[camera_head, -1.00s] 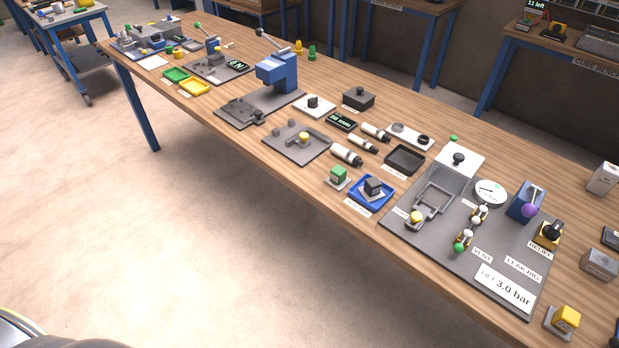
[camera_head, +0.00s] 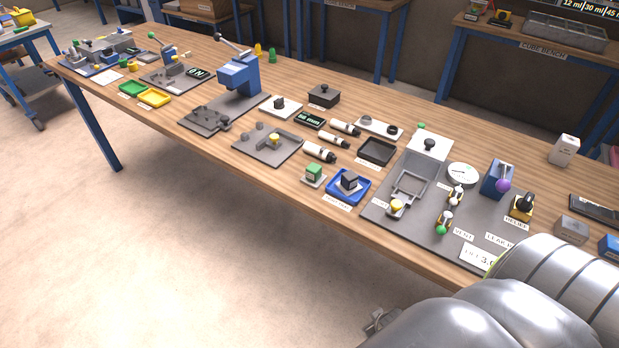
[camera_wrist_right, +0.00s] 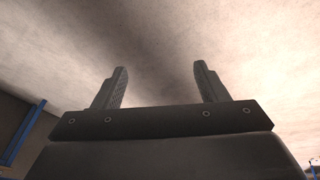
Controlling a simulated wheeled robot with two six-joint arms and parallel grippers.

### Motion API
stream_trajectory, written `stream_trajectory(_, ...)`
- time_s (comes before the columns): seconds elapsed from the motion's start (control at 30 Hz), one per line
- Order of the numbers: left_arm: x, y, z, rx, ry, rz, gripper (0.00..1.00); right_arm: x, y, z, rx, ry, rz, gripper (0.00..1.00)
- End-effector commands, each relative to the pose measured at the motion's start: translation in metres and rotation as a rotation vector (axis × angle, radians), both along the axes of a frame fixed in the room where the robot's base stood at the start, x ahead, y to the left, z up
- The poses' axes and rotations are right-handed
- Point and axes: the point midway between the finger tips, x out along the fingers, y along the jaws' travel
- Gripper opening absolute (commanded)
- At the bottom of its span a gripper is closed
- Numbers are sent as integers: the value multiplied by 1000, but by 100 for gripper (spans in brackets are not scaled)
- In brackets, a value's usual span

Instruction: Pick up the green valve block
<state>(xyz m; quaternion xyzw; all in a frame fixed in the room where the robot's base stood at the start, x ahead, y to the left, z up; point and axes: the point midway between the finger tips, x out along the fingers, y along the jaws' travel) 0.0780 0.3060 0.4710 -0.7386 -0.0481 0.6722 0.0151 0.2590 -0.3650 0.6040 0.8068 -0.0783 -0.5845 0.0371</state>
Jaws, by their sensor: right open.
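The green valve block (camera_head: 314,170) sits upright on a small grey plate near the front edge of the wooden table, in the head view. It is just left of a blue tray (camera_head: 334,197) with a dark block in it. My right gripper (camera_wrist_right: 160,70) is open and empty in its wrist view, with only pale floor or wall behind the fingers. In the head view my right arm comes in at the lower right, in front of the table and well away from the green block. My left gripper is out of view.
White-and-black cylinders (camera_head: 320,152) lie behind the green block. A grey fixture plate (camera_head: 250,151) is to its left. Floor in front is clear.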

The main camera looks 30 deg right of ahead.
Motion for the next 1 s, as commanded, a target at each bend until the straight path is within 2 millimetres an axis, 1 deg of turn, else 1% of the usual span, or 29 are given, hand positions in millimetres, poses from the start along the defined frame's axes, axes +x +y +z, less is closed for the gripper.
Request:
stream_trajectory(0.03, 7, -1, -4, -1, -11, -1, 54, 15, -3, 18, -9, -29, 5, 67)
stream_trajectory(0.1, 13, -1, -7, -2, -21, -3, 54, 31, -5, 43, -17, -58, 10, 67)
stream_trajectory(0.17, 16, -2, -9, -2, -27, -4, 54, 42, -5, 67, -24, -83, 15, 67)
stream_trajectory(0.2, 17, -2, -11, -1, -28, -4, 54, 49, -5, 83, -27, -100, 19, 67)
stream_trajectory(0.27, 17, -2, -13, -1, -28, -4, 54, 58, -3, 106, -32, -124, 27, 67)
stream_trajectory(0.3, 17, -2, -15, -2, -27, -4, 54, 62, -2, 122, -35, -139, 32, 67)
stream_trajectory(0.37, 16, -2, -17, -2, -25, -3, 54, 66, 1, 144, -40, -161, 40, 67)
stream_trajectory(0.4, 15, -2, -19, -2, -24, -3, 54, 68, 3, 159, -43, -175, 45, 67)
stream_trajectory(0.5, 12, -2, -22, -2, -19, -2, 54, 71, 8, 192, -50, -207, 59, 67)
stream_trajectory(0.6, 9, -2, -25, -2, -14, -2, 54, 70, 14, 220, -54, -232, 70, 67)
stream_trajectory(0.77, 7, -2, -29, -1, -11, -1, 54, 66, 23, 260, -64, -275, 94, 67)
stream_trajectory(0.8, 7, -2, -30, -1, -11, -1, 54, 70, 23, 273, -73, -304, 108, 67)
stream_trajectory(0.87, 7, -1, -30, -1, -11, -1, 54, 88, 17, 288, -88, -367, 134, 67)
stream_trajectory(1.0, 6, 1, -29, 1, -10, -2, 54, 131, 3, 316, -108, -509, 185, 67)
